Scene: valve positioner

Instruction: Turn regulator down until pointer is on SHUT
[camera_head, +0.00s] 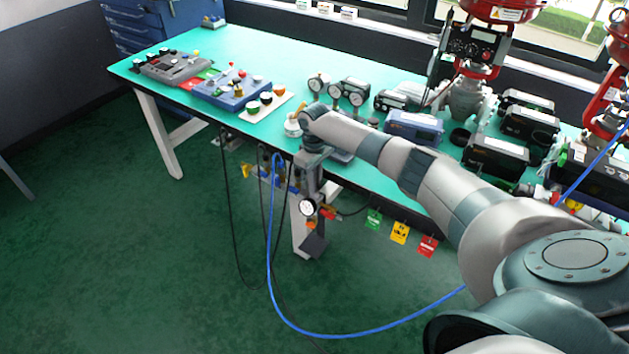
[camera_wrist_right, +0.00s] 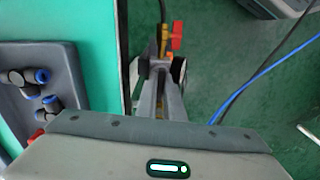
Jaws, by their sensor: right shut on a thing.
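The regulator hangs at the table's front edge with a round white gauge (camera_head: 307,207) facing out. The gauge's pointer and markings are too small to read, and I cannot make out a SHUT mark. My right gripper (camera_head: 310,182) points down beside the table edge, just above the gauge. In the right wrist view my right gripper (camera_wrist_right: 161,70) is shut on the regulator's knob, which the fingers mostly hide. A red handle (camera_wrist_right: 176,37) and a brass fitting (camera_wrist_right: 165,38) show just beyond the fingertips. My left gripper is in neither view.
The green table (camera_head: 215,55) carries a blue control box (camera_head: 232,90), several gauges and dark positioner boxes (camera_head: 495,155). A blue hose (camera_head: 270,250) loops down to the floor in front. Coloured tags (camera_head: 400,232) hang along the front edge. The floor at left is clear.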

